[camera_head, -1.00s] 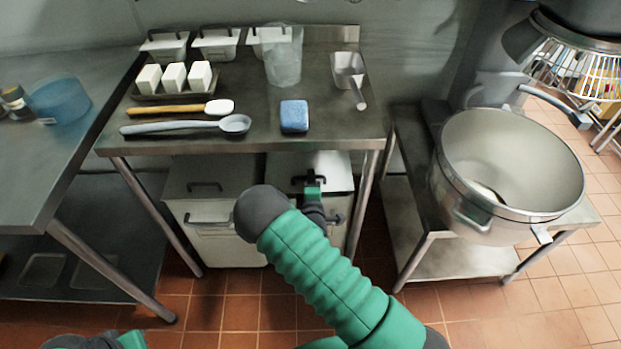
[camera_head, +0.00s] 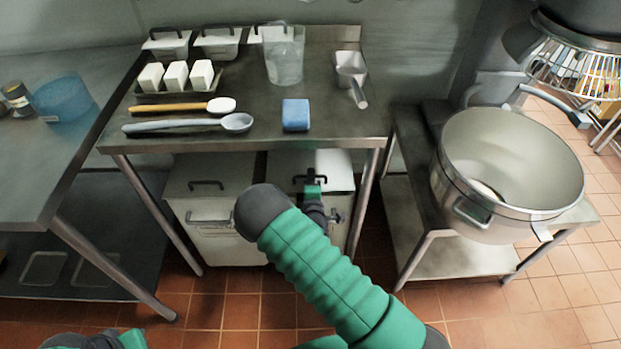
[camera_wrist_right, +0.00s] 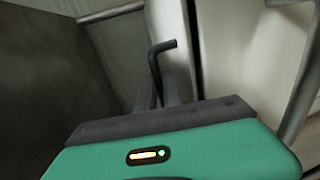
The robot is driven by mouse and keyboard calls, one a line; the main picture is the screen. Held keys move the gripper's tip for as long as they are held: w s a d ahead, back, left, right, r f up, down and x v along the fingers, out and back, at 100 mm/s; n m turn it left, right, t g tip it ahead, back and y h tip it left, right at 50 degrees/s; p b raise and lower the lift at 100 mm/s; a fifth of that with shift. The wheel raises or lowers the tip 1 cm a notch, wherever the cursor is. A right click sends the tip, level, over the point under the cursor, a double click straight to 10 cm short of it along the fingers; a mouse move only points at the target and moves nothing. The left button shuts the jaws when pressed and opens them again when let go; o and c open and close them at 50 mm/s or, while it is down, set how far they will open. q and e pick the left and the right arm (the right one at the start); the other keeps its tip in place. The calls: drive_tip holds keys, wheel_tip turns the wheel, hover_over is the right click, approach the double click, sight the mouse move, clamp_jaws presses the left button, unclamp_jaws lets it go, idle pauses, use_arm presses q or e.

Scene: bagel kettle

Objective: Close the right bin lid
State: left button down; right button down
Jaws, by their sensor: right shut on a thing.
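Two white bins stand under the middle table. The right bin (camera_head: 338,228) has a pale lid (camera_head: 337,168) with a dark handle (camera_head: 300,179). This lid looks about level with the left bin's lid (camera_head: 232,170); I cannot tell whether it sits fully down. My right gripper (camera_head: 313,183) is at the right lid's handle, shut on it. In the right wrist view the dark bent handle (camera_wrist_right: 161,56) rises between the fingers (camera_wrist_right: 160,95). My right forearm hides part of both bins' fronts. My left gripper (camera_head: 98,341) only partly shows at the bottom left edge, its jaws unclear.
The table top (camera_head: 260,128) above the bins holds spoons, a blue sponge (camera_head: 295,114), a clear jug (camera_head: 284,62) and a scoop (camera_head: 350,70). Table legs (camera_head: 362,205) flank the bins. A large kettle (camera_head: 470,215) stands right. Tiled floor is clear in front.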

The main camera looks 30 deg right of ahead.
drive_tip(key=shift+a+f, duration=0.2)
drive_tip(key=shift+a, duration=0.25)
drive_tip(key=shift+s+a+p, duration=0.3)
drive_tip(key=shift+s+p, duration=0.1)
drive_tip(key=shift+s, duration=0.1)
drive_tip(key=c, duration=1.8)
unclamp_jaws()
drive_tip(key=shift+o, duration=0.2)
drive_tip(key=shift+w+f, duration=0.1)
drive_tip(key=shift+w, duration=0.05)
drive_tip(key=shift+d, duration=0.1)
